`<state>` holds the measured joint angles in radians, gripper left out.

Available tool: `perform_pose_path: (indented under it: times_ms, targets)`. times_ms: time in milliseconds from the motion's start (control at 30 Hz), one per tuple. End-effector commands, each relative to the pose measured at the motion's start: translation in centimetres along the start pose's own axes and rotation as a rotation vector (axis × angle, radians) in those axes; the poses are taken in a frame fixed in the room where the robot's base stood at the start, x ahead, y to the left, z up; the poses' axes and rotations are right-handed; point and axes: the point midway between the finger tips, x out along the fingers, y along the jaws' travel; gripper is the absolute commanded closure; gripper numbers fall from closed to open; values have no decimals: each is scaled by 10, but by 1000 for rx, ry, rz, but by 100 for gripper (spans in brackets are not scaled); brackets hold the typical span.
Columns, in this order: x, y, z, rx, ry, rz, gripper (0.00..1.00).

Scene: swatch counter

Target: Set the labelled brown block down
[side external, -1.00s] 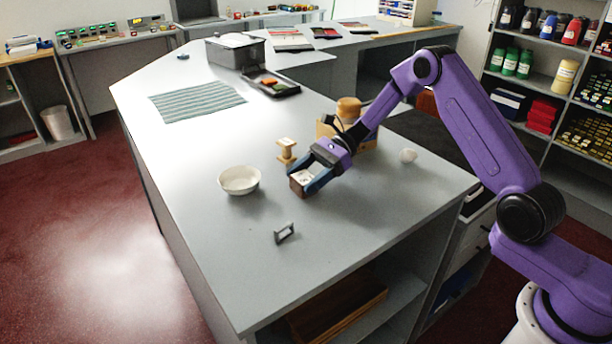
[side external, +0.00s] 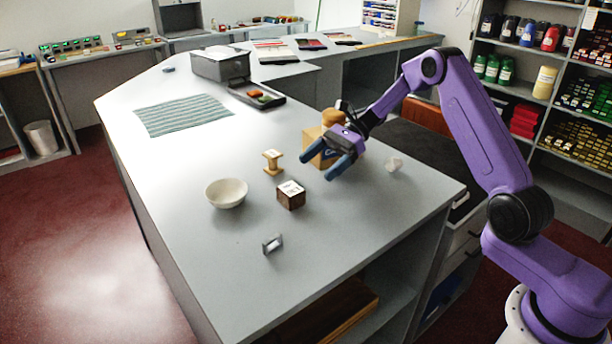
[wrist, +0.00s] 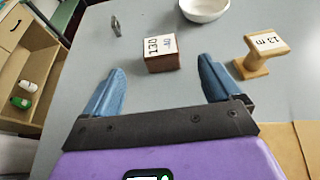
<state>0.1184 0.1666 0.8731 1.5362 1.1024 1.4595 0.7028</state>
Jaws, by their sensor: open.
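The labelled brown block (side external: 291,197) stands on the grey counter with a white label on its top.
A white bowl (side external: 227,193) stands left of the block, a wooden spool (side external: 273,162) behind it, and a small grey frame (side external: 272,244) in front. A cardboard box (side external: 318,150) is close behind my gripper. A whitish lump (side external: 393,164) lies to the right. A striped cloth (side external: 183,114) lies farther back.

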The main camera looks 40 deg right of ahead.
Motion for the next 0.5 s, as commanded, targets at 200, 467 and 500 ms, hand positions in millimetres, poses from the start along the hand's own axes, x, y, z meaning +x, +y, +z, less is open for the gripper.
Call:
perform_pose_path:
  times_ms: [200, 467, 500]
  targets:
    - [-23, 0, 0, -1, 1, -1, 9]
    - [-26, 1, 1, -3, 3, 3, 9]
    - [-25, 2, 2, -8, 7, 9, 9]
